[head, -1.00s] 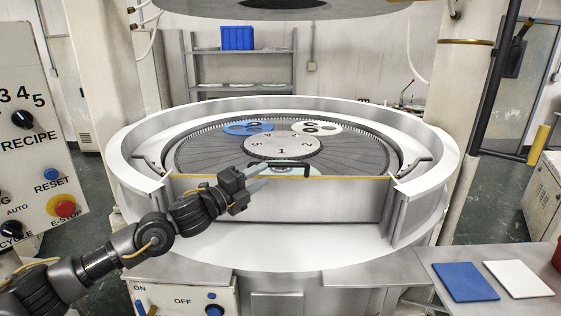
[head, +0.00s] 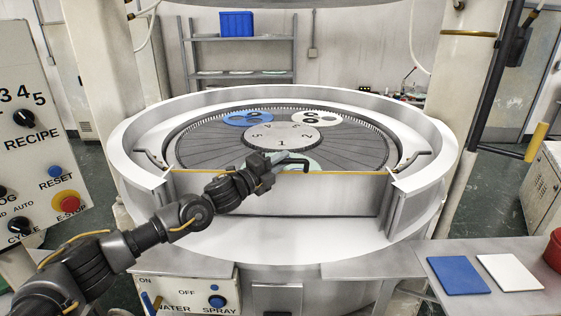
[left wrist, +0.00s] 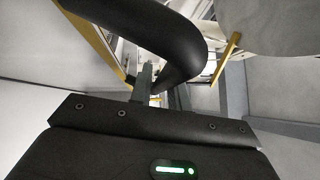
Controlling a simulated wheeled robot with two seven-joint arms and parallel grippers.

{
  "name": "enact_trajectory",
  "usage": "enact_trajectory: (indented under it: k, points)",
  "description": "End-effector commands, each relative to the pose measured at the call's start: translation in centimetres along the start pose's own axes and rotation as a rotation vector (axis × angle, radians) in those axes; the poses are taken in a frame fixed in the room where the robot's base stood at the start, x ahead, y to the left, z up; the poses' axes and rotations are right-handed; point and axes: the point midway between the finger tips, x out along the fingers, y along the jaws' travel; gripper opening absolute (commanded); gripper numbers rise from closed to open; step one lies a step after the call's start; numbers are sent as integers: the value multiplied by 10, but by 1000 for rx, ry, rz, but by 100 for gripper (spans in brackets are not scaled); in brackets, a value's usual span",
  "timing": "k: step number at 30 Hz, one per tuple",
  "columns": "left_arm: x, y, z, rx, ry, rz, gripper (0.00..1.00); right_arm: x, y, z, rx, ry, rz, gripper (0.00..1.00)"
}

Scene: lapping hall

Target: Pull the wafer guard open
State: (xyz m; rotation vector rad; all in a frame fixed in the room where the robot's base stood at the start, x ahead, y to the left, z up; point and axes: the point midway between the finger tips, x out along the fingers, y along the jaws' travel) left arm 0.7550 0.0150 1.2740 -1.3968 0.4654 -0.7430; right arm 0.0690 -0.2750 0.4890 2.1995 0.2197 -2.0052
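The wafer guard (head: 310,192) is the pale front panel of the round lapping machine, with a yellow strip along its top edge. It stands upright, filling the gap in the white rim. Its black handle (head: 304,164) sits at the middle of the top edge. My left gripper (head: 280,159) is at the left part of this handle in the head view. In the left wrist view, the thick black handle (left wrist: 188,40) curves close in front of the gripper body, and a grey finger shows beside it. The finger gap is mostly hidden. My right gripper is not in view.
Behind the guard is the lapping plate (head: 210,157) with a blue carrier (head: 248,118) and a white carrier (head: 317,118). A control panel (head: 38,165) stands at the left. A side table at the right holds a blue pad (head: 458,275) and a white pad (head: 510,272).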

Motion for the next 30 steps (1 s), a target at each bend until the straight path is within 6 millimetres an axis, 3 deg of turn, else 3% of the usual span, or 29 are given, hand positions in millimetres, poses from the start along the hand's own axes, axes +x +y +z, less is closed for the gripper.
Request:
enact_trajectory:
  k: [4,12,17,23,30]
  points:
    - [0,0,0,0,0,0,0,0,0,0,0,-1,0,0]
    - [0,1,0,1,0,-1,0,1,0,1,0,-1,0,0]
    - [-5,4,-5,18,0,-17,0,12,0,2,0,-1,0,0]
    - [-19,11,-20,78,2,-81,0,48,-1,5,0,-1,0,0]
    - [-45,19,-46,195,2,-199,0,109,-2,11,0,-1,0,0]
